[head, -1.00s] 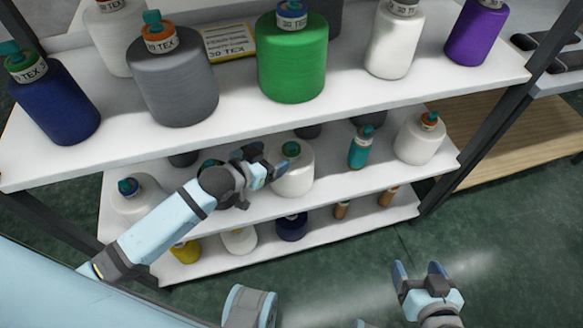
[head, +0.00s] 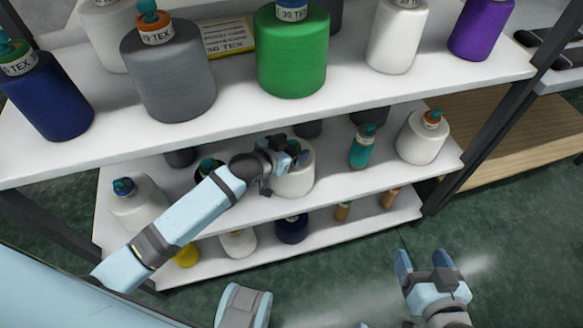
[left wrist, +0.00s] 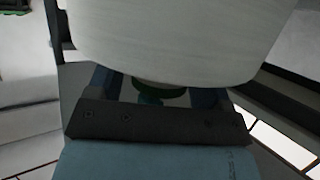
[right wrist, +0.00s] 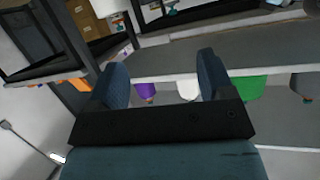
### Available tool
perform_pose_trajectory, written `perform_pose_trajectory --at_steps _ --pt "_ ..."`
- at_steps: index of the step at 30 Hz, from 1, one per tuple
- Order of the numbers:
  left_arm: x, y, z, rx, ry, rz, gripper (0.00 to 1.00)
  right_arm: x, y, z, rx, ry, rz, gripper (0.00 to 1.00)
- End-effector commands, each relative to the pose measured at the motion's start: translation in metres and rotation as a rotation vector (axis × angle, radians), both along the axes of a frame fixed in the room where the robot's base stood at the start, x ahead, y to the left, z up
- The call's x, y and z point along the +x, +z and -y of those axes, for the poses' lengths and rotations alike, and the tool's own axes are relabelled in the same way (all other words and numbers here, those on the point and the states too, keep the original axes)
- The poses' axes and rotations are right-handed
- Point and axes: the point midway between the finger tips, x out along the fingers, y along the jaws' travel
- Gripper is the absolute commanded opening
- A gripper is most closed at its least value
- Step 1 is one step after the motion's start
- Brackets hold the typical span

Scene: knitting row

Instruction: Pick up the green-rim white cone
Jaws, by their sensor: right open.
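The green-rim white cone (head: 296,181) stands on the middle shelf in the head view, its top hidden behind my left gripper (head: 287,153). In the left wrist view the white cone (left wrist: 175,40) fills the upper middle, upside down in the picture. Its green rim and teal tip (left wrist: 158,90) lie between the fingers of my left gripper (left wrist: 158,92). Those fingers look spread, with gaps on both sides of the tip. My right gripper (head: 426,268) is open and empty, low in front of the rack; it also shows in the right wrist view (right wrist: 163,80).
The top shelf (head: 350,100) holds large cones, including a green one (head: 291,55) and a grey one (head: 168,75), above my left arm. On the middle shelf a teal cone (head: 362,150) and an orange-rim white cone (head: 422,140) stand to the right. Open floor (head: 520,230) lies right.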

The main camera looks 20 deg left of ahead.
Motion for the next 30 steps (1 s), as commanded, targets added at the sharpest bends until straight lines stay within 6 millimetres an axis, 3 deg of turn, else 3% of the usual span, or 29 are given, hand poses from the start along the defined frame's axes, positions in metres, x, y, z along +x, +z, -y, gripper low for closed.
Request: perform_pose_trajectory --at_steps 1,9,20,26,30 --pt "0.0 0.0 0.0 0.0 0.0 0.0 0.61 -0.001 -0.002 0.0 -0.002 0.001 -0.005 0.74" --pt "0.0 0.0 0.0 0.0 0.0 0.0 0.0 -0.004 -0.006 0.0 -0.001 -0.001 -0.018 0.74" --pt "0.0 0.003 0.0 -0.001 0.0 0.003 0.0 -0.004 -0.005 -0.002 0.006 -0.007 -0.022 0.74" --pt "0.003 0.013 -0.001 -0.001 0.001 0.003 0.0 -0.005 -0.003 0.002 -0.014 -0.012 -0.049 0.74" --pt "0.006 0.024 -0.002 -0.002 0.002 0.004 0.0 -0.012 -0.012 0.007 -0.045 -0.016 -0.103 0.74"
